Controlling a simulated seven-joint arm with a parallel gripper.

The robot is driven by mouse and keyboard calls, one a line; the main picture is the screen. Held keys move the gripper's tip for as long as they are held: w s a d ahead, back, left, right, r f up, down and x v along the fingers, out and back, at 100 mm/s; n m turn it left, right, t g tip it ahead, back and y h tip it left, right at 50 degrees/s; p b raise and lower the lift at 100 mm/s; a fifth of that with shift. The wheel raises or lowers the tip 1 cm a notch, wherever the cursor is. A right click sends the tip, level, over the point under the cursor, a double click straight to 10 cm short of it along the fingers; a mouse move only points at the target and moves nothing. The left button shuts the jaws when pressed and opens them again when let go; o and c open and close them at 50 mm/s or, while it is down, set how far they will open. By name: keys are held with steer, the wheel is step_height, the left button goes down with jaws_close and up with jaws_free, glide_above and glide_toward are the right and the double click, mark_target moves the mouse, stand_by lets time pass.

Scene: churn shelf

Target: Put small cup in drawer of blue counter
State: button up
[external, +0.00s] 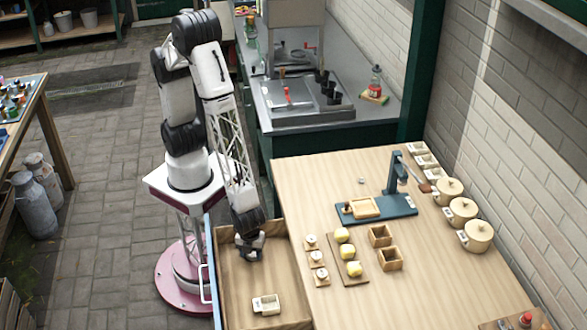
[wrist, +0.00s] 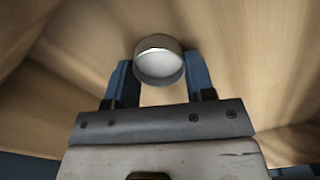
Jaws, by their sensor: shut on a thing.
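My gripper (external: 250,254) is inside the outline of an open wooden drawer (external: 228,290) with a blue front, which projects left from the wood-topped counter (external: 415,285). In the wrist view my gripper (wrist: 160,72) has its two blue fingers shut on either side of a small cup (wrist: 159,66), round with a metallic rim and pale inside. Pale wood surfaces, seemingly the drawer's floor and walls, surround it there. Whether the cup touches the drawer floor I cannot tell. In the external view the cup is mostly hidden by the gripper.
A small cream container (external: 266,304) lies in the drawer's near part. On the countertop stand a blue stand (external: 376,209), yellow round items (external: 349,253), small wooden boxes (external: 390,259) and several lidded pots (external: 463,210). The near drawer floor beside the container is bare.

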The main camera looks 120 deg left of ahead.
mark_target(252, 256)
steer(key=shift+f, duration=0.15)
steer(key=o, duration=0.9)
step_height(252, 256, up, 12)
steer(key=shift+r, duration=0.2)
stand_by(0.6)
steer(key=shift+r, duration=0.1)
